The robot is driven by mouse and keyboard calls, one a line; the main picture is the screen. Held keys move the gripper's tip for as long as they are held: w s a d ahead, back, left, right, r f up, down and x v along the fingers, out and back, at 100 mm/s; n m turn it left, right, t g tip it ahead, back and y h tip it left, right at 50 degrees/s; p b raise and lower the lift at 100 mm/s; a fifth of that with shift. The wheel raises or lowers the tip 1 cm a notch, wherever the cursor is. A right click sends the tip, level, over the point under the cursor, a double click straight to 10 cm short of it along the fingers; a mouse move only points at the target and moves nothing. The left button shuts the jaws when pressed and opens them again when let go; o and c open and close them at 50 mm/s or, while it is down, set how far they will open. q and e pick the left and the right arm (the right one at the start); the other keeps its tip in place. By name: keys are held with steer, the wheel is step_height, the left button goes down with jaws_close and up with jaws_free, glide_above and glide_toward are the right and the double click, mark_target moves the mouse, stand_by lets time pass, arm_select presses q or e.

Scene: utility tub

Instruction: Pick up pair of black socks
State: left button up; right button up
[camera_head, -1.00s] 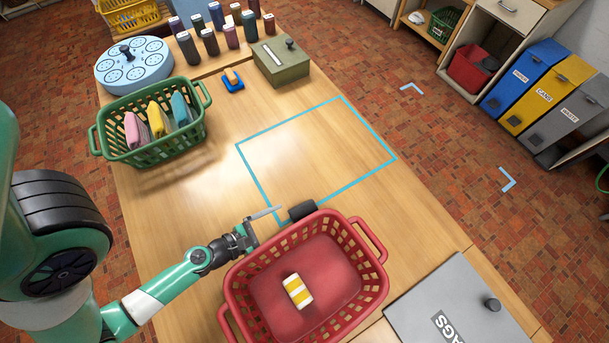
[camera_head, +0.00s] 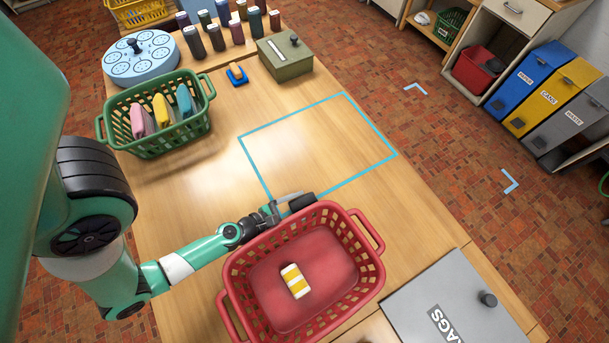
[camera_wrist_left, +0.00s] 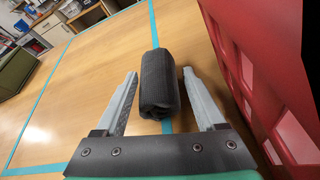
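The rolled pair of black socks (camera_head: 302,202) lies on the wooden table, beside the far rim of the red basket and by the blue tape outline. It also shows in the left wrist view (camera_wrist_left: 157,82), upright in the picture. My left gripper (camera_head: 289,203) is low over the table at the socks. In the wrist view its open fingers (camera_wrist_left: 160,74) stand on either side of the socks, with a gap on each side. My right gripper is not in view.
The red basket (camera_head: 238,267) stands close beside my left gripper, holding a yellow-and-white striped roll (camera_head: 295,281). A green basket (camera_head: 152,150) with folded cloths stands farther back. A grey box lid (camera_head: 440,300) is at lower right. The taped rectangle (camera_head: 393,153) is empty.

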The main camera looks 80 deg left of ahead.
mark_target(300, 204)
arm_select(q)
steer(key=c, duration=0.7)
steer(key=shift+r, duration=0.1)
step_height(300, 204, up, 18)
steer(key=p, duration=1.7)
